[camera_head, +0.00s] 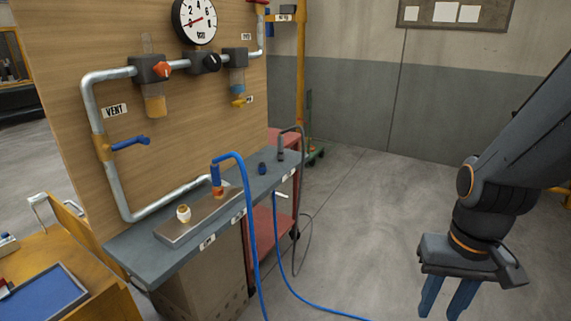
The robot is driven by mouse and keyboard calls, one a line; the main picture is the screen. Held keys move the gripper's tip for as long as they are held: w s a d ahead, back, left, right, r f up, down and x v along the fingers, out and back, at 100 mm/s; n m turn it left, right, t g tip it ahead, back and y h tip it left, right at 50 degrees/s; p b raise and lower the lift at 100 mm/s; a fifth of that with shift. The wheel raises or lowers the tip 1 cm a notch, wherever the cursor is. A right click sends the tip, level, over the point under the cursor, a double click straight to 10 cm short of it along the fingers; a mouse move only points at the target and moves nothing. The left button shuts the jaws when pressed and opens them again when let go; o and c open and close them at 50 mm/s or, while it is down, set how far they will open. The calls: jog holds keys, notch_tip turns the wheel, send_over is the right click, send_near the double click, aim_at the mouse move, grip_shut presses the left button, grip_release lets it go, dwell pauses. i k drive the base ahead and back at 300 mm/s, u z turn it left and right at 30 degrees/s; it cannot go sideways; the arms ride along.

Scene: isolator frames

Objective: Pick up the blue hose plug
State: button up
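The blue hose plug (216,174) stands upright on an orange-brown fitting on the metal block (178,226), which lies on the grey shelf. A blue hose (247,215) loops from the plug's top over the shelf's front edge and down to the floor. My gripper (442,311) hangs at the lower right, far from the plug, over open floor. Its two blue fingers point down and stand apart with nothing seen between them.
A cream fitting (183,213) is on the block's left. A small dark blue piece (262,168) and a grey hose end (280,154) sit farther right on the shelf. The wooden panel (190,130) behind carries pipes, valves and a gauge. Floor between shelf and gripper is mostly clear.

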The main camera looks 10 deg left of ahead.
aim_at(216, 178)
jog(key=z, duration=0.7)
jog(key=k, duration=0.35)
jog(key=u, duration=1.25)
